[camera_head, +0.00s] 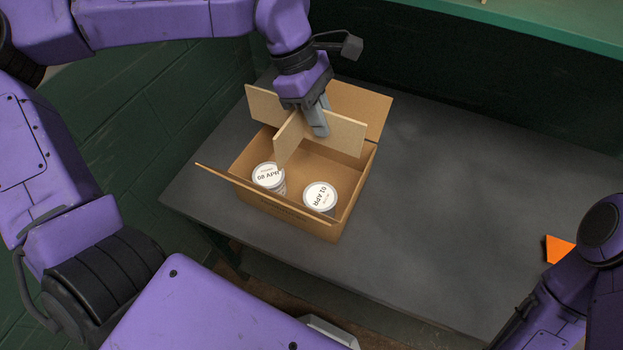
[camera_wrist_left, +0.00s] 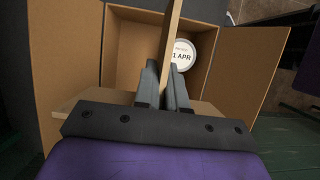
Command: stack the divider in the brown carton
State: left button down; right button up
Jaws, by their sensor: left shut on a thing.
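The brown carton (camera_head: 243,193) stands open on the dark table, with its flaps folded out. The divider (camera_head: 340,133) is a cross of light wooden panels. It is held above the far part of the carton, and one panel (camera_wrist_left: 172,35) also shows in the left wrist view. My left gripper (camera_head: 320,128) is shut on the divider; its fingers (camera_wrist_left: 164,88) pinch the panel in the wrist view. Two white-lidded tubs stand in the carton, one marked 08 APR (camera_head: 269,176) and one marked 01 APR (camera_head: 320,196). My right gripper is out of view.
The dark grey table (camera_head: 450,190) is clear to the right of the carton. An orange piece (camera_head: 559,250) shows at the right beside my right arm. A green ledge (camera_head: 540,32) runs along the back, and a green wall stands at left.

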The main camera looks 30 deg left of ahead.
pick_arm(q)
notch_tip(320, 180, down, 11)
jog(key=p, duration=0.1)
jog(key=shift+s, duration=0.15)
jog(key=shift+s+f, duration=0.1)
jog(key=shift+f, duration=0.25)
jog(key=shift+f, duration=0.3)
jog(key=c, duration=1.2)
grip_release()
jog(key=shift+r, duration=0.15)
